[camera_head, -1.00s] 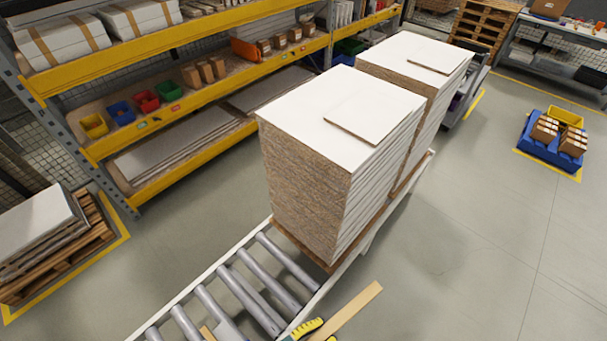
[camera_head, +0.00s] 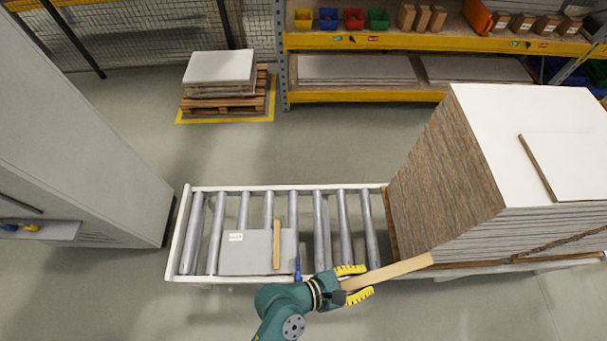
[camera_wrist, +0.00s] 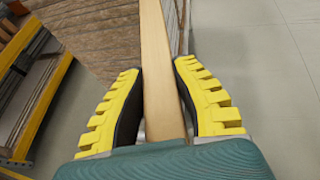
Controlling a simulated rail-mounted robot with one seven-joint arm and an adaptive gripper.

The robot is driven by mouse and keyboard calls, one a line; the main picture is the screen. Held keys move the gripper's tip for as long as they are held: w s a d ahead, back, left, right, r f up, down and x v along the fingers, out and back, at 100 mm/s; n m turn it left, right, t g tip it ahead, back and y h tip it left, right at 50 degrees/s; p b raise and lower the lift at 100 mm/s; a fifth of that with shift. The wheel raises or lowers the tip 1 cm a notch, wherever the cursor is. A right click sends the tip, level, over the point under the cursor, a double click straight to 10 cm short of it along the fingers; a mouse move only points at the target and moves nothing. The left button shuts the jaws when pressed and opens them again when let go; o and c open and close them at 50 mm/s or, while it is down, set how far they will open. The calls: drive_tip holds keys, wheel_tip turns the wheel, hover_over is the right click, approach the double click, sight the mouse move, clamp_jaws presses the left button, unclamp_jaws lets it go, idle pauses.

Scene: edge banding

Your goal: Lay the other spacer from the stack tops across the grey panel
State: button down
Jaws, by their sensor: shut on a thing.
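My gripper (camera_head: 352,284) is shut on a long, light wooden spacer (camera_head: 395,272). In the wrist view the yellow-padded fingers (camera_wrist: 158,105) press on both sides of the spacer (camera_wrist: 161,70), which points away from the gripper. In the head view the spacer reaches right, in front of the near panel stack's lower edge; I cannot tell whether it touches. The grey panel (camera_head: 247,259) lies flat on the rollers, left of my gripper. Another spacer (camera_head: 277,245) lies across that panel, right of its middle. A white label is on the panel's left part.
The tall stack of white-topped boards (camera_head: 450,185) stands on the conveyor's right end, with a loose board (camera_head: 575,165) on top. A blue item (camera_head: 298,264) is at the panel's right edge. A tall grey cabinet (camera_head: 75,130) stands left. Rollers (camera_head: 345,225) between panel and stack are bare.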

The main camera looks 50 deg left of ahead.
drive_tip(key=a+f+n+t+y+b, duration=0.1)
drive_tip(key=a+f+n+y+b, duration=0.3)
drive_tip(key=a+f+b, duration=0.85)
drive_tip(key=n+g+y+b, duration=0.4)
drive_tip(key=n+y+b, duration=0.8)
drive_tip(key=b, duration=3.1)
hover_over(239, 263)
wheel_tip(239, 263, down, 47)
drive_tip(key=m, duration=0.1)
drive_tip(key=shift+y, duration=0.4)
wheel_tip(239, 263, down, 9)
drive_tip(key=b, duration=0.7)
drive_tip(key=shift+a+f, duration=0.15)
drive_tip(key=shift+f, duration=0.05)
drive_tip(key=shift+r, duration=0.2)
drive_tip(key=shift+f, duration=0.15)
drive_tip(key=c, duration=0.9)
unclamp_jaws()
drive_tip(key=shift+c, duration=0.2)
